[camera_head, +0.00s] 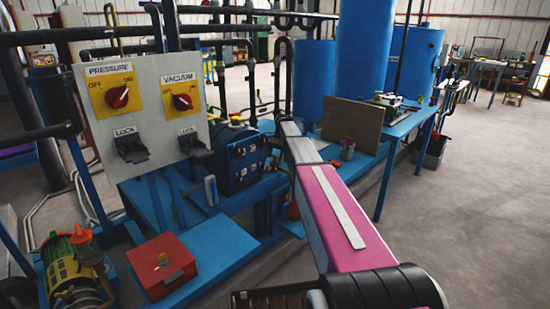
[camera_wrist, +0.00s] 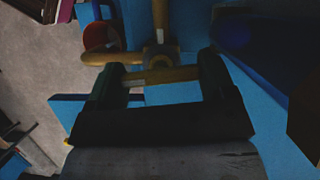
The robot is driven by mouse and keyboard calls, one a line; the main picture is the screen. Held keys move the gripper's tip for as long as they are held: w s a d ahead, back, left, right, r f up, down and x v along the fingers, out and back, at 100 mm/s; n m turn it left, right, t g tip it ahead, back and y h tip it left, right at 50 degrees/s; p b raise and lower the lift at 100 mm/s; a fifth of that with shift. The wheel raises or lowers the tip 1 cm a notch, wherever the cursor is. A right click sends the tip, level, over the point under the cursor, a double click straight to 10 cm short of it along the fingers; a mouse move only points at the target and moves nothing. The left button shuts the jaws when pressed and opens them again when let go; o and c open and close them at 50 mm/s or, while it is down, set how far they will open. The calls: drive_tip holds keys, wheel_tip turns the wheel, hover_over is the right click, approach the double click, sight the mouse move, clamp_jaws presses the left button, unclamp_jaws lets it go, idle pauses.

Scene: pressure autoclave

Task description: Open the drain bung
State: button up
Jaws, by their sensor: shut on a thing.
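In the wrist view, a brass fitting (camera_wrist: 158,52) has a crosswise bar and a pipe running up from it. My gripper (camera_wrist: 160,75) has its two dark green fingers on either side of a brass piece, shut on it. This piece seems to be the drain bung, but the dim picture does not show it clearly. In the head view, my pink arm reaches forward past the right of the control panel. My gripper and the bung are hidden there.
A control panel (camera_head: 143,112) with pressure and vacuum knobs stands at the left. A red box (camera_head: 161,266) sits on a blue frame below it. Blue tanks (camera_head: 360,60) and a blue table (camera_head: 405,123) stand beyond my arm. Open floor (camera_head: 470,210) lies at the right.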

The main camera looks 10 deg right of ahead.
drive_tip(key=n, duration=0.2)
drive_tip(key=n+g+h, duration=0.1)
drive_tip(key=shift+s+a, duration=0.15)
drive_tip(key=shift+s, duration=0.1)
drive_tip(key=shift+s+a+f+n, duration=0.15)
drive_tip(key=shift+s+n, duration=0.1)
drive_tip(key=shift+n, duration=0.05)
drive_tip(key=shift+s+a+f, duration=0.1)
drive_tip(key=shift+s, duration=0.2)
idle(0.4)
drive_tip(key=o, duration=0.9)
drive_tip(key=shift+w+d, duration=0.55)
drive_tip(key=shift+w+d+r, duration=0.15)
drive_tip(key=shift+w+r, duration=0.25)
drive_tip(key=shift+t, duration=0.3)
drive_tip(key=shift+w+d+v, duration=0.1)
drive_tip(key=shift+d+v, duration=0.05)
drive_tip(key=shift+v, duration=1.9)
drive_tip(key=shift+w+d+v, duration=0.1)
drive_tip(key=shift+d+v, duration=0.1)
drive_tip(key=shift+v, duration=1.85)
drive_tip(key=shift+w+d+v, duration=0.1)
drive_tip(key=shift+d+v, duration=0.05)
drive_tip(key=shift+v, duration=1.9)
